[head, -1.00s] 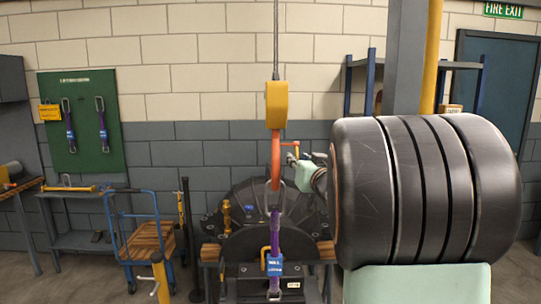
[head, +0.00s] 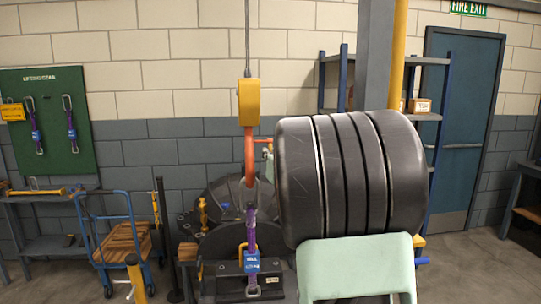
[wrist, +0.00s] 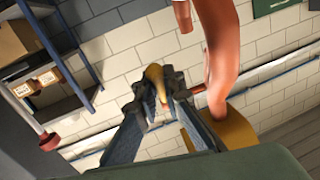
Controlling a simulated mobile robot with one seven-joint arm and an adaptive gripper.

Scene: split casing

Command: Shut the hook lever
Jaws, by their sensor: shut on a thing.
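The orange hook (head: 249,155) hangs from a yellow block (head: 249,102) on a cable. Its hook lever (head: 264,141) sticks out to the right near the top of the hook, a thin orange bar. In the wrist view the hook (wrist: 222,60) is to the right of my gripper (wrist: 155,105), and the yellow end of the lever (wrist: 154,76) shows between the fingertips. My gripper is shut on the lever. In the head view my arm hides most of my gripper. I cannot tell whether the hook's mouth is closed.
A purple sling (head: 251,228) with a blue tag stands upright below the hook, over the dark casing (head: 215,250). I cannot tell whether it touches the hook. A blue trolley (head: 120,235) stands left. Shelves (head: 432,90) stand behind right.

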